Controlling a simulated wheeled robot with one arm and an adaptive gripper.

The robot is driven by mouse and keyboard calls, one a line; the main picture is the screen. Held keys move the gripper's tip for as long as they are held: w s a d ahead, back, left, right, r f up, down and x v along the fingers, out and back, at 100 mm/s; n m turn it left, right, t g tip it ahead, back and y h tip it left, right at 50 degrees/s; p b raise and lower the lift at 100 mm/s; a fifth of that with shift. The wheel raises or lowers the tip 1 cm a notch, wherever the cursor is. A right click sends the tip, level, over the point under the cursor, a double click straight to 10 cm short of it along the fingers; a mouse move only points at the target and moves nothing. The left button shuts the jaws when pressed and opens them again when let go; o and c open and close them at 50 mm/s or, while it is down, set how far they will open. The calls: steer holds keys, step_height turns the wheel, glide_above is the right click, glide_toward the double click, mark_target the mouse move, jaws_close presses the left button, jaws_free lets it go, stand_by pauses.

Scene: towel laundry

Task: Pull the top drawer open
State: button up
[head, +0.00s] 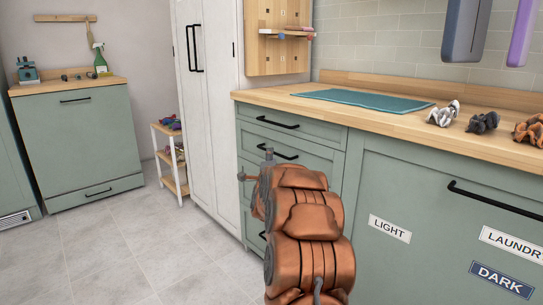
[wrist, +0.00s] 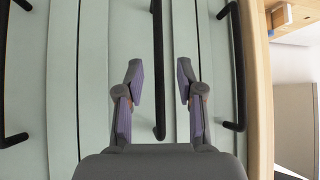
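The top drawer (head: 318,136) is a closed sage-green front under the wooden counter, with a black bar handle (head: 278,122). In the wrist view, its handle (wrist: 237,65) is right of both fingers, beside the counter edge. The second drawer's black handle (head: 277,152) is just below. It also shows in the wrist view (wrist: 157,60), lined up between the fingers. My gripper (head: 256,165) is open in front of the second drawer, its fingers apart and nothing held. I cannot tell how far the fingertips are from that handle. My copper arm hides much of the lower drawers.
The wooden counter (head: 450,140) carries a teal mat (head: 362,100) and several crumpled cloths at right. A cabinet with LIGHT and DARK labels (head: 390,228) stands right of the drawers. A tall white cupboard (head: 208,100) is at left. The tiled floor (head: 140,245) at left is clear.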

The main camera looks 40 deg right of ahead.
steer(key=shift+b+x, duration=0.65)
steer(key=shift+x, duration=1.75)
steer(key=shift+c, duration=0.3)
jaws_close()
